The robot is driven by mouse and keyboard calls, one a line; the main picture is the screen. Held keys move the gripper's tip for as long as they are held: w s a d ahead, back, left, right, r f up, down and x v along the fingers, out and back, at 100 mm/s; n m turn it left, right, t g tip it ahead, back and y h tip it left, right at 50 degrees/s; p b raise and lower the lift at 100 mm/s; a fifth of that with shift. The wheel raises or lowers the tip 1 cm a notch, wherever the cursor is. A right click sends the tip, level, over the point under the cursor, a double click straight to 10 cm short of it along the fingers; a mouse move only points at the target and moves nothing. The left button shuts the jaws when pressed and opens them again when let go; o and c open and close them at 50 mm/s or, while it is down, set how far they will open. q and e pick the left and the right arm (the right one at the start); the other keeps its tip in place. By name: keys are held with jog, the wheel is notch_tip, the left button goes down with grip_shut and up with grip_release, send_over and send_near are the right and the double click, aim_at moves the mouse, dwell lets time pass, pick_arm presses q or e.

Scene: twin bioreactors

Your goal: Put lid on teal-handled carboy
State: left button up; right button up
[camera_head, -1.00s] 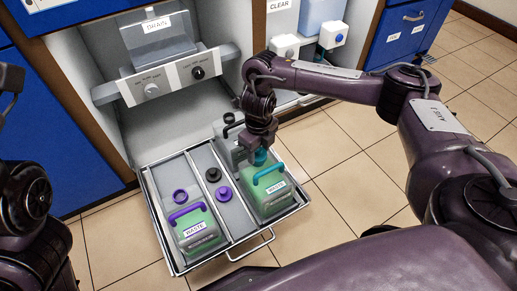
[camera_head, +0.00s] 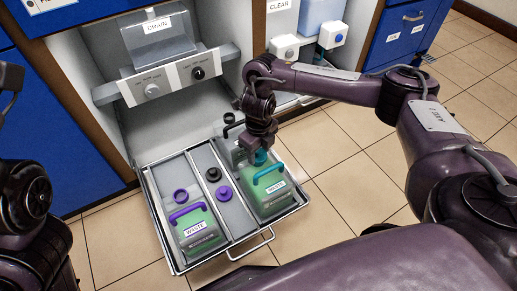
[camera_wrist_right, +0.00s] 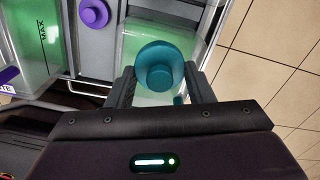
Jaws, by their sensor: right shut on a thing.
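The teal-handled carboy (camera_head: 270,196) stands in the right part of the pulled-out drawer, with green liquid and a WASTE label. My right gripper (camera_head: 258,158) is at the back end of this carboy, just behind its teal handle (camera_head: 269,172). It is shut on a teal lid (camera_wrist_right: 160,66), which shows between the two fingers in the right wrist view. The lid is over or at the carboy's opening; the opening is hidden, so I cannot tell whether the lid touches it. My left gripper is out of view; only part of my left arm shows.
A purple-handled carboy (camera_head: 197,230) stands in the drawer's left part. A purple lid (camera_head: 225,193) and a black lid (camera_head: 213,174) lie on the middle strip. A carboy with a black handle (camera_head: 234,131) is behind my gripper.

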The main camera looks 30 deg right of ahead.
jog(key=shift+f, duration=0.3)
dwell(0.5)
jog(key=o, duration=1.5)
jog(key=shift+r, duration=0.1)
notch_tip(320, 180, up, 6)
jog(key=p, duration=0.5)
grip_shut()
